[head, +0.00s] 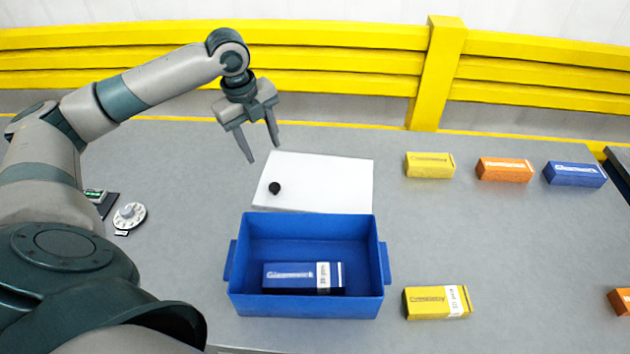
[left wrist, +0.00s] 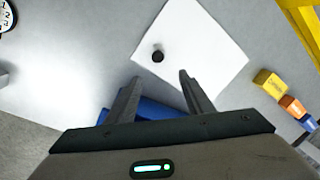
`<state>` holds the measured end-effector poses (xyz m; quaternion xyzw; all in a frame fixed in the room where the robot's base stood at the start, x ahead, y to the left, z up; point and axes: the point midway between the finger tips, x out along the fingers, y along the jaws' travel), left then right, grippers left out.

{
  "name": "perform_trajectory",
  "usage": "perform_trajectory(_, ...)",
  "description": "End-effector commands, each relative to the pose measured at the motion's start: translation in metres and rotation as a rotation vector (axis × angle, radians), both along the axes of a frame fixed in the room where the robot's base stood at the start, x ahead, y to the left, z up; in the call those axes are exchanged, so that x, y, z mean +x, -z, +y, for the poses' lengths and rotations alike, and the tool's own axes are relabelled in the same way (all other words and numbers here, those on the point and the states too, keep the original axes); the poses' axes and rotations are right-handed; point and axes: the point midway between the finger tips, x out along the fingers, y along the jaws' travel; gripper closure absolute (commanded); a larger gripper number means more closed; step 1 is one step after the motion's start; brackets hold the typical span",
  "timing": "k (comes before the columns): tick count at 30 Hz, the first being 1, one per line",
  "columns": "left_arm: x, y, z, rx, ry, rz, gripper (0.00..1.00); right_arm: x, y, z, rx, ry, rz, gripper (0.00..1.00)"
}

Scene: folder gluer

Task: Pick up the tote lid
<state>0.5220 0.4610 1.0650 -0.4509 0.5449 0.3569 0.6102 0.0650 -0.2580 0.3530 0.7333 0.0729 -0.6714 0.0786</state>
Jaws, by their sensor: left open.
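The tote lid (head: 325,182) is a flat white panel with a black round knob (head: 274,188) near its left edge. It lies on the grey table just behind the blue tote (head: 310,303). My left gripper (head: 263,156) is open and empty, above the table near the lid's back left corner. In the left wrist view the lid (left wrist: 200,50) and its knob (left wrist: 157,56) lie beyond the open fingertips (left wrist: 160,78), apart from them. The tote is partly hidden behind the fingers there. My right gripper is not in view.
A blue box (head: 290,276) lies inside the tote. A yellow box (head: 430,303) stands right of it. Yellow (head: 430,166), orange (head: 504,170) and blue (head: 575,174) boxes line the back right. A white dial (head: 129,216) lies at left. A yellow barrier (head: 330,65) runs behind the table.

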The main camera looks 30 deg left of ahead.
Motion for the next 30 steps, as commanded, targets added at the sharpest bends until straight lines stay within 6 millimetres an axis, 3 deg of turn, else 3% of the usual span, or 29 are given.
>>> perform_trajectory(16, 0.013, 0.088, -0.005, -0.002, 0.000, 0.002, 0.53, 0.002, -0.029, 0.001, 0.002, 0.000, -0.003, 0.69)
perform_trajectory(21, 0.015, 0.098, -0.005, 0.000, 0.000, 0.000, 0.53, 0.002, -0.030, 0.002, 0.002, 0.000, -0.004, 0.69)
perform_trajectory(30, 0.015, 0.099, -0.005, 0.000, 0.001, 0.000, 0.53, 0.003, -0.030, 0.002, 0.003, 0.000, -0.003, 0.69)
